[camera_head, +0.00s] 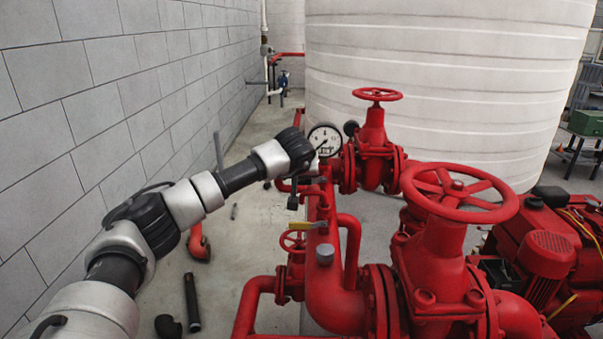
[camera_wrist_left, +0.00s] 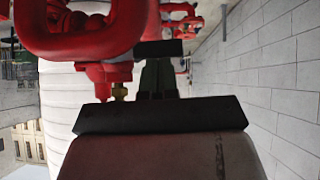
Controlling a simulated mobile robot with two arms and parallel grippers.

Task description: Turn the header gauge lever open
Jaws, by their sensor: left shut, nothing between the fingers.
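The round white-faced gauge (camera_head: 325,139) stands above the red header pipe (camera_head: 320,265). My left arm reaches in from the left and ends beside the gauge; its fingers are mostly hidden in the head view. In the left wrist view my left gripper (camera_wrist_left: 158,78) is shut and empty. A short black bar (camera_wrist_left: 158,47) lies just beyond its fingertips; I cannot tell whether they touch, or whether it is the gauge lever. A small brass fitting (camera_wrist_left: 119,92) is beside the fingers. A yellow lever (camera_head: 303,225) sits lower on the header. My right gripper is out of view.
A large red handwheel valve (camera_head: 460,193) stands right of the header, and a smaller handwheel (camera_head: 377,94) behind the gauge. A white ribbed tank (camera_head: 440,80) fills the back. A grey block wall (camera_head: 110,90) runs along the left, with narrow floor between.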

